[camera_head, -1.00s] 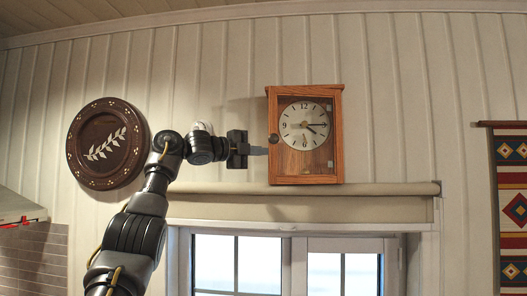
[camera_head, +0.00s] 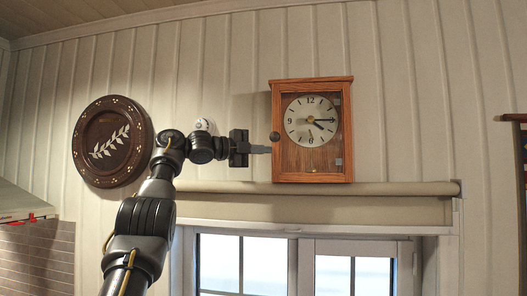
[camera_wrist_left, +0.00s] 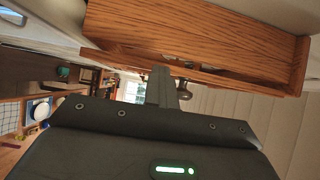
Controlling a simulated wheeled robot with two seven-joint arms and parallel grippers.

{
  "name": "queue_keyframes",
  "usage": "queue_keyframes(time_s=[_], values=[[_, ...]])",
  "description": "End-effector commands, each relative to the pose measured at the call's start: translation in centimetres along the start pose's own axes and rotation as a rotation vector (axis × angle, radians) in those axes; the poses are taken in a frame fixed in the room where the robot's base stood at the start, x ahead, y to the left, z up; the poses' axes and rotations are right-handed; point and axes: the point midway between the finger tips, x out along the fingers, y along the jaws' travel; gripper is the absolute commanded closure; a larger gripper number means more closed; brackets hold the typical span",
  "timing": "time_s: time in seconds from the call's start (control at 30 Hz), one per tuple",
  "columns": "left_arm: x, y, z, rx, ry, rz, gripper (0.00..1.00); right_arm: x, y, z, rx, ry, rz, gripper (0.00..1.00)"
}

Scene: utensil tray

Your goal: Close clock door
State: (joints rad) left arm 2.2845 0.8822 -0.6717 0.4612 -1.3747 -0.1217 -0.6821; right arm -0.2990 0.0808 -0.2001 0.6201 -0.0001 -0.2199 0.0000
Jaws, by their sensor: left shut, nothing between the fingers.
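The clock (camera_head: 312,167) is a wooden wall case with a glazed front door and a white dial behind it. The door's dark round knob (camera_head: 275,136) is at its left edge. My left gripper (camera_head: 266,149) is shut and empty, its fingertips at the case's left side just below the knob; contact cannot be told. In the left wrist view, the clock case (camera_wrist_left: 200,35) fills the top, with a narrow gap behind the door frame (camera_wrist_left: 240,80). My gripper fingers (camera_wrist_left: 162,85) point up toward the door edge, beside the knob (camera_wrist_left: 184,91). My right gripper is out of view.
A dark round plate (camera_head: 112,142) hangs on the panelled wall left of the clock. A rolled blind (camera_head: 320,189) and a window (camera_head: 300,262) lie below it. A patterned hanging (camera_head: 522,150) is at the right edge. The wall right of the clock is clear.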

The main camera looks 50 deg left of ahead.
Motion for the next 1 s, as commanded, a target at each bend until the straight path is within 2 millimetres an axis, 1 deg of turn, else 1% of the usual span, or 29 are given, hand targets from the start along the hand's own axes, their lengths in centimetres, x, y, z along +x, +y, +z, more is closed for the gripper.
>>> queue_keyframes(time_s=[0.03, 0.67, 0.77, 1.0], values=[[0.0, 0.1, -0.2, 0.004, 0.004, 0.007, 1.0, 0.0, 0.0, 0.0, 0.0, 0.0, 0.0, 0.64], [-1.5, 0.1, 0.5, 0.004, -0.01, 0.003, 1.0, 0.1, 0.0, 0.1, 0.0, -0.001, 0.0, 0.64], [-2.9, 0.1, 0.6, 0.004, -0.014, 0.001, 1.0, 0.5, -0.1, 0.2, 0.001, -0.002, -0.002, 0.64], [-7.1, 0.2, 0.9, 0.005, -0.02, -0.002, 1.0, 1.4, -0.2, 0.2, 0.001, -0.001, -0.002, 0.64]])
